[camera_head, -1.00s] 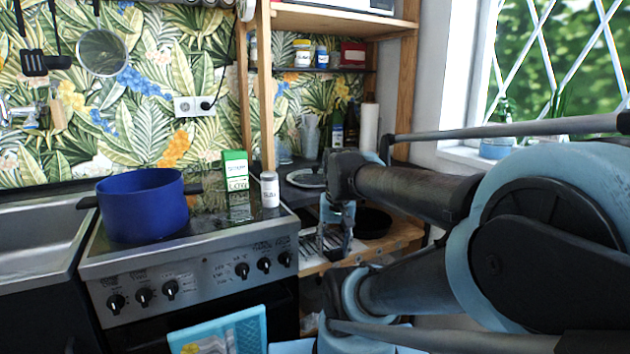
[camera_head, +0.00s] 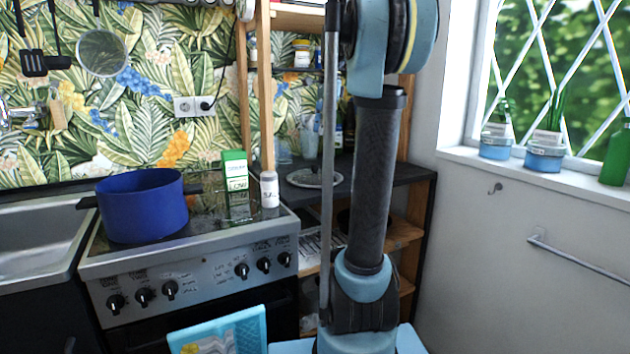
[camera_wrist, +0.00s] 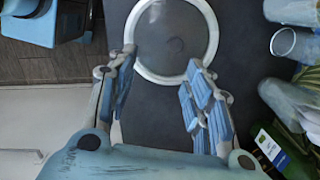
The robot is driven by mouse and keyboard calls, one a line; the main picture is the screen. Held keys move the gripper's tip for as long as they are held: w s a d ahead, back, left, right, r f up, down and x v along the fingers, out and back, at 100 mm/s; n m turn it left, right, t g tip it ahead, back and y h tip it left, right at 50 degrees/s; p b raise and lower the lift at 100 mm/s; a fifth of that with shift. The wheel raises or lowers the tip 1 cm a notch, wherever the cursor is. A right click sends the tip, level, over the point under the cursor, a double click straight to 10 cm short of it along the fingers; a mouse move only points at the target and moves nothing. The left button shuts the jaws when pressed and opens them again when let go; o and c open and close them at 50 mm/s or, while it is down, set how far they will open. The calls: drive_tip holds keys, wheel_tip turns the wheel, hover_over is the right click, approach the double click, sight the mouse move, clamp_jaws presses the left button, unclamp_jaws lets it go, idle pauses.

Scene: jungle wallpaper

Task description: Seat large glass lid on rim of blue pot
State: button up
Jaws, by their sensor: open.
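The blue pot (camera_head: 145,208) stands upright on the stove at the left in the head view, and no lid shows on its rim. The glass lid (camera_head: 314,178) lies on the dark counter right of the stove. In the wrist view the round lid (camera_wrist: 172,38), with its pale rim and clear middle, lies ahead of my gripper (camera_wrist: 161,64). My gripper is open and empty, with its fingers apart near the lid's near edge. I cannot tell whether they touch it. The gripper itself does not show in the head view.
A green box (camera_head: 235,172) and a white shaker (camera_head: 269,190) stand on the stove's right side. A wooden shelf post (camera_head: 267,100) rises between stove and counter. In the wrist view glasses (camera_wrist: 283,42) and a dark bottle (camera_wrist: 285,150) stand right of the lid.

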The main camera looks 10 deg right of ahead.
drive_tip(key=w+r+m, duration=0.2)
drive_tip(key=w, duration=0.2)
hover_over(315, 165)
drive_tip(key=d, duration=0.1)
drive_tip(key=f, duration=1.1)
drive_tip(key=shift+w+d+f, duration=0.1)
drive_tip(key=shift+w+f, duration=0.1)
drive_tip(key=shift+w, duration=0.2)
drive_tip(key=shift+s+a+f, duration=0.1)
drive_tip(key=shift+a+f, duration=0.05)
drive_tip(key=shift+f, duration=0.75)
drive_tip(key=shift+s+a+f, duration=0.1)
drive_tip(key=shift+a+f, duration=0.1)
drive_tip(key=shift+f, duration=0.65)
drive_tip(key=shift+s+a+f, duration=0.1)
drive_tip(key=shift+a+f, duration=0.05)
drive_tip(key=shift+f, duration=0.75)
drive_tip(key=shift+c, duration=0.6)
clamp_jaws()
